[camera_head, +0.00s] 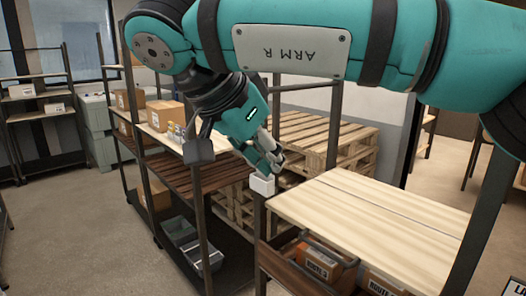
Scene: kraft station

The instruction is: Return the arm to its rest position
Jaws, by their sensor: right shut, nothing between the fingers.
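My right arm (310,50), teal with a plate marked ARM R, spans the top of the head view from the right. It bends down to its wrist at the middle. My right gripper (268,158) points down near the left edge of the light wooden tabletop (385,222). Its fingers are shut, with nothing seen between them. A small white block (262,184) shows just below the fingers, by a dark rack post; whether they touch I cannot tell. My left arm and gripper are not in view.
A rack with cardboard boxes (165,114) and grey bins (205,256) stands to the left. Wooden pallets (345,145) are stacked behind the gripper. Orange-brown crates (318,262) sit below the tabletop. The tabletop is bare, and floor (75,235) is open at left.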

